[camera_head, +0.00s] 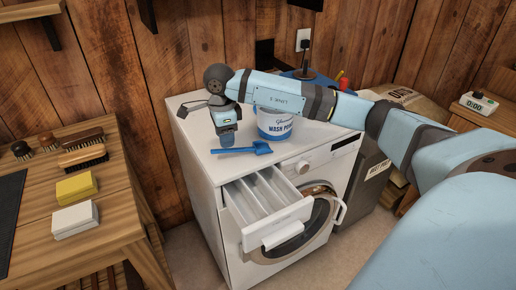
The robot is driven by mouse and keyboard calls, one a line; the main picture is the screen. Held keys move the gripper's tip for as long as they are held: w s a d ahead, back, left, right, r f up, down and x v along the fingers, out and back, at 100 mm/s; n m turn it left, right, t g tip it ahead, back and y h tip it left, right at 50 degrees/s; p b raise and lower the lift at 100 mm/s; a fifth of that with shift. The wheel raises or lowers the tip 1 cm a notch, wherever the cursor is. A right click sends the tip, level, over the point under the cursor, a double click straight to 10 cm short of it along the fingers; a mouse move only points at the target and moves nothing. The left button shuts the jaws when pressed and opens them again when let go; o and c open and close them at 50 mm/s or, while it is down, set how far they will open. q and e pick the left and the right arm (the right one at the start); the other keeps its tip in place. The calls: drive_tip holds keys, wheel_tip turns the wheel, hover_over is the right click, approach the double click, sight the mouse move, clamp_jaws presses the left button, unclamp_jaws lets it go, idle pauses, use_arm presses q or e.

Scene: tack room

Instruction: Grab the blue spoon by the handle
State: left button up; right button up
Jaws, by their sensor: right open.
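The blue spoon (243,149) lies flat on top of the white washing machine (187,133), near its front edge. Its narrow handle reaches left and its wider end is at the right. My right gripper (227,137) points down over the left part of the machine top, close behind the spoon's handle. It is open, and the spoon lies apart from its grasp. Whether the fingertips touch the handle cannot be told. My left gripper is out of view.
A white and blue wash powder tub (274,124) stands behind the spoon, partly hidden by my arm. The detergent drawer (262,208) is pulled out. A wooden bench (126,178) at left holds brushes (82,138), a yellow block (76,188) and a white block (75,220).

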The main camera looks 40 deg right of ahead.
sight(226, 150)
drive_tip(key=f, duration=0.5)
drive_tip(key=shift+s+a, duration=0.1)
drive_tip(key=shift+s, duration=0.1)
clamp_jaws()
drive_tip(key=shift+r, duration=0.2)
wheel_tip(226, 150, up, 20)
drive_tip(key=p, duration=0.1)
drive_tip(key=shift+p, duration=0.3)
drive_tip(key=shift+f, duration=0.15)
